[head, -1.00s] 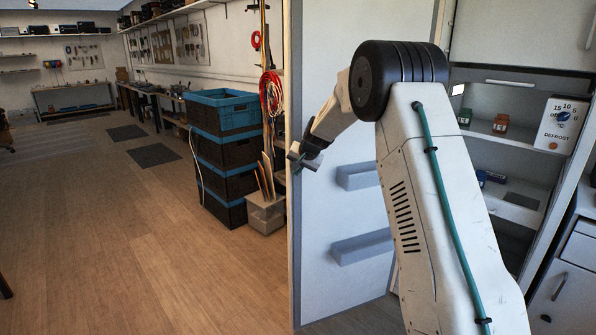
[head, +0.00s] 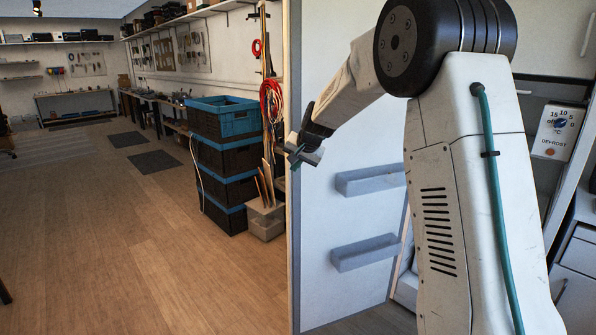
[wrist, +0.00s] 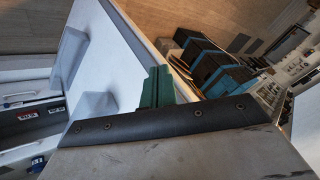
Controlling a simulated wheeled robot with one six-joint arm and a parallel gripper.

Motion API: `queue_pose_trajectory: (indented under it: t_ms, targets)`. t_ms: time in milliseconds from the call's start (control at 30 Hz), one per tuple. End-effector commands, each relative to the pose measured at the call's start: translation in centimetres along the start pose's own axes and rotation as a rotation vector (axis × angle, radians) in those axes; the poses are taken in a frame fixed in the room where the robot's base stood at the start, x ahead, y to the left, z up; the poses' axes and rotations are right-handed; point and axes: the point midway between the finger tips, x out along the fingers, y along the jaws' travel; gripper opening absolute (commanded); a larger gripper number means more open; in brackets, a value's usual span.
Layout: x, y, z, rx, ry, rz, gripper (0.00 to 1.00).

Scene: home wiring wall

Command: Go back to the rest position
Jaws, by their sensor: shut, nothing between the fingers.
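My gripper (head: 296,156) is in front of the open white door (head: 345,110), close to its left edge in the head view. In the wrist view its green fingers (wrist: 157,88) are together with nothing between them. My arm covers much of the right side of the head view.
The door has two grey shelves, an upper one (head: 370,179) and a lower one (head: 364,252). A dial panel marked DEFROST (head: 556,132) is at the right. Stacked crates (head: 222,165) stand left of the door.

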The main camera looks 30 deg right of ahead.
Motion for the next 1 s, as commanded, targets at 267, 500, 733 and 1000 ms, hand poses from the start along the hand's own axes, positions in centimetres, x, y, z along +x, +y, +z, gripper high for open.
queue_pose_trajectory:
  t_ms: [267, 500, 733, 1000]
  targets:
    - [-0.1, 0.0, 0.0, 0.0, 0.0, 0.0, 0.0]
    - [-0.1, 0.0, 0.1, -0.004, -0.003, 0.001, 0.0]
    - [0.2, 2.7, 5.0, -0.073, -0.161, 0.068, 0.0]
    - [-8.5, 5.9, 15.8, -0.248, -0.401, 0.161, 0.0]
